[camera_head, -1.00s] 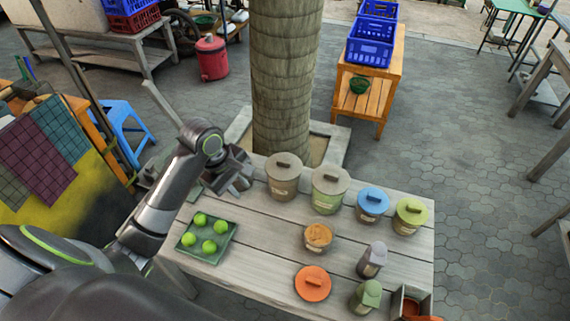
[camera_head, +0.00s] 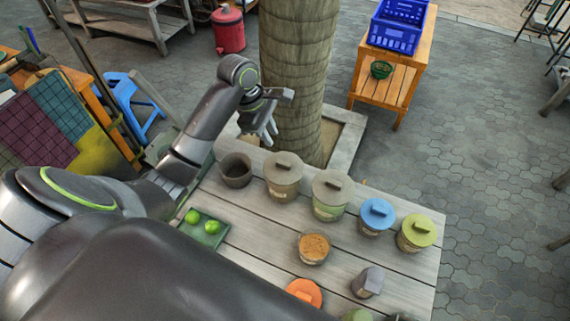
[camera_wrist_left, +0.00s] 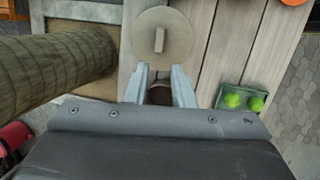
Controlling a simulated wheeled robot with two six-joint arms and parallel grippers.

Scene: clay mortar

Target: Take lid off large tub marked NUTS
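Two large tubs with tan-grey handled lids stand side by side, the left one (camera_head: 283,187) and the right one (camera_head: 329,205). Their labels are too small to read, so I cannot tell which says NUTS. My left gripper (camera_head: 268,128) is raised, open and empty, above and behind a dark open pot (camera_head: 236,172) left of the tubs. In the left wrist view its fingers (camera_wrist_left: 161,72) are apart, with the pot showing between them. One tan lid (camera_wrist_left: 150,30), in place with its bar handle, lies beyond the fingertips. My right gripper is out of view.
Blue-lidded (camera_head: 377,214) and yellow-green-lidded (camera_head: 417,230) tubs stand to the right. An open jar (camera_head: 313,249) of brown-orange contents, an orange lid (camera_head: 304,292), a grey shaker-like item (camera_head: 368,282) and a green tray (camera_head: 217,237) share the table. A tree trunk (camera_head: 299,75) rises close behind.

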